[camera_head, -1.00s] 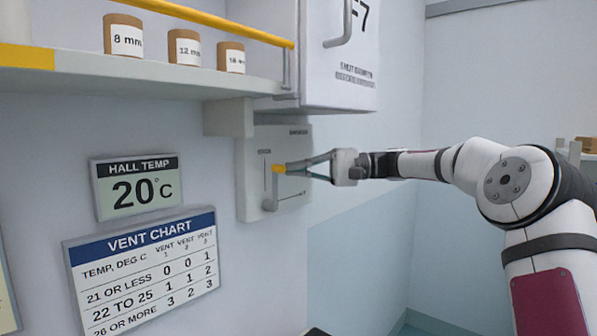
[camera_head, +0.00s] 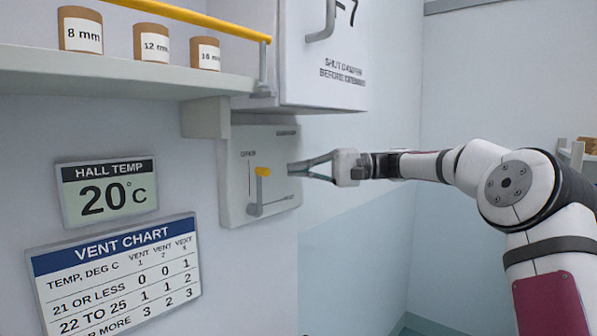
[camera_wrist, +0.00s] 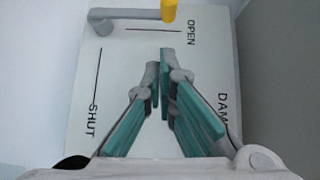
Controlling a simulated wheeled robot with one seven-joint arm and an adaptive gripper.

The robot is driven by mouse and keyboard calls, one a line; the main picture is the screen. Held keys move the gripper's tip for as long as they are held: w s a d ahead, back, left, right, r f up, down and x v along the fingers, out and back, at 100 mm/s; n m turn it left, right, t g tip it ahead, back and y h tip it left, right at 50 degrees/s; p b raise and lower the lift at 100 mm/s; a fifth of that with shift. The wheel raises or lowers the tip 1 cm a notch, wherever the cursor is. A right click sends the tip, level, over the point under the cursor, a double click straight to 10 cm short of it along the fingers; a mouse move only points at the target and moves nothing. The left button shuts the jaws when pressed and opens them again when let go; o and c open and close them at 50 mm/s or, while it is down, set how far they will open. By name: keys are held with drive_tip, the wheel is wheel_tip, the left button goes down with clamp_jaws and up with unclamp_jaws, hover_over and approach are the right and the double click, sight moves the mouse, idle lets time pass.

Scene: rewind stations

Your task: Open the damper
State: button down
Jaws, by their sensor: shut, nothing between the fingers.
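The damper panel (camera_head: 235,200) is a pale plate on the wall under the white cabinet. Its grey lever (camera_head: 259,193) with a yellow knob (camera_head: 263,171) stands upright, alongside the line marked OPEN. In the wrist view the lever (camera_wrist: 135,14) and yellow knob (camera_wrist: 169,10) lie at the top, parallel to the OPEN line; the SHUT line runs at a right angle to it. My gripper (camera_head: 291,168) is shut and empty, just right of the knob and apart from it. Its fingertips (camera_wrist: 160,78) show over the plate in the wrist view.
A shelf (camera_head: 120,84) with a yellow rail and labelled cores juts out at upper left. The white cabinet (camera_head: 300,60) with a handle hangs above the panel. A hall temperature sign (camera_head: 107,190) reads 20 °C above a vent chart (camera_head: 115,275).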

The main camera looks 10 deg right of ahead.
drive_tip(key=s+d+b, duration=0.1)
drive_tip(key=d, duration=0.8)
drive_tip(key=shift+s, duration=0.3)
drive_tip(key=s+a+f+g+h, duration=0.1)
drive_tip(key=s+a+f+h, duration=0.45)
drive_tip(key=a, duration=0.25)
drive_tip(key=s+a+f+g+h, duration=0.1)
drive_tip(key=s+a+f+h, duration=0.3)
drive_tip(key=s+a, duration=0.35)
drive_tip(key=s+d+f+t+h, duration=0.2)
drive_tip(key=s+d+f+h, duration=0.2)
drive_tip(key=s, duration=0.8)
drive_tip(key=s+d+f+n+t+h, duration=0.1)
drive_tip(key=s+d+f+h, duration=0.3)
drive_tip(key=s, duration=0.9)
wheel_tip(320, 180, down, 4)
drive_tip(key=shift+s+d+r+t, duration=0.3)
drive_tip(key=shift+d+t, duration=0.2)
drive_tip(key=shift+d, duration=0.25)
